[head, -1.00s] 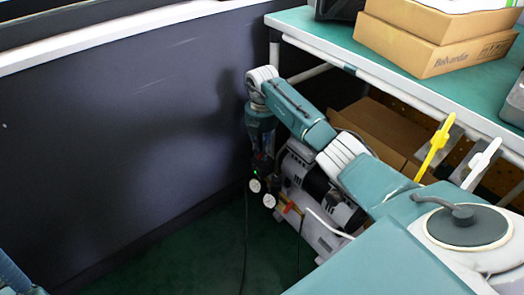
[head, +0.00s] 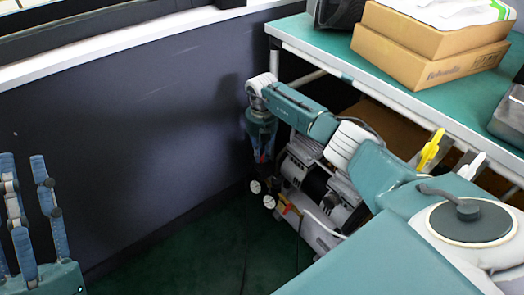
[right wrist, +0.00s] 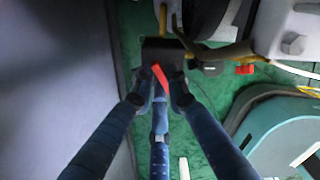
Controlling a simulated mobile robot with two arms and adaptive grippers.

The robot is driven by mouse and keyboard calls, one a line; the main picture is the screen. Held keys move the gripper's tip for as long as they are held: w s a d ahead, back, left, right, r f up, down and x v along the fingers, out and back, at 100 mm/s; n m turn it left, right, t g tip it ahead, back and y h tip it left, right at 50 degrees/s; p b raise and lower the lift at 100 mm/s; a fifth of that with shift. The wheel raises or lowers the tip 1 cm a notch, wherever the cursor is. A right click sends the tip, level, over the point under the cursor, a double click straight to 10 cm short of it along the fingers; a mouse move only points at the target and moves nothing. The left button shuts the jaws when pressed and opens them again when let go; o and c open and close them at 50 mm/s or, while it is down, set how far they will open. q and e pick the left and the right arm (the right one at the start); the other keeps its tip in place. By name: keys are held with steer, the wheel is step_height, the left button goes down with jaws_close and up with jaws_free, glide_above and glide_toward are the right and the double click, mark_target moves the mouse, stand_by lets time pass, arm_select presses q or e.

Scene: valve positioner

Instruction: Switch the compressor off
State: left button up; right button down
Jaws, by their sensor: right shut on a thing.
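The compressor (head: 308,180), silver and black with two white round gauges (head: 255,187), stands on the floor under the bench. My right gripper (head: 262,158) reaches down at its left end. In the right wrist view its blue fingers (right wrist: 158,92) are closed on a red switch lever (right wrist: 160,76) at a black box (right wrist: 152,50). The fingers partly hide the lever, so I cannot tell its position. My left gripper (head: 28,162) is open and empty at the lower left, fingers pointing up, far from the compressor.
A green-topped bench (head: 390,85) with cardboard boxes (head: 430,55) stands above the compressor. A dark wall (head: 120,130) is close on the left. A red handle (right wrist: 245,69) sits beside the black box. Green floor (head: 200,255) is free in front.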

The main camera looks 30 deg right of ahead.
steer(key=n+p, duration=0.1)
steer(key=n, duration=0.4)
steer(key=shift+n, duration=0.3)
steer(key=n, duration=0.2)
steer(key=shift+s+n, duration=0.1)
steer(key=shift+n, duration=0.2)
arm_select(q)
steer(key=w+f+g+y, duration=0.1)
steer(key=w+f+g, duration=0.3)
steer(key=f, duration=0.4)
steer(key=shift+w+f+g+y, duration=0.15)
steer(key=shift+w+g+y, duration=0.1)
steer(key=shift+g+y, duration=0.05)
arm_select(e)
steer(key=shift+n, duration=1.8)
arm_select(q)
steer(key=shift+d, duration=0.1)
arm_select(e)
steer(key=c, duration=1.7)
jaws_free()
steer(key=shift+r, duration=0.15)
step_height(320, 180, up, 12)
steer(key=shift+f, duration=0.1)
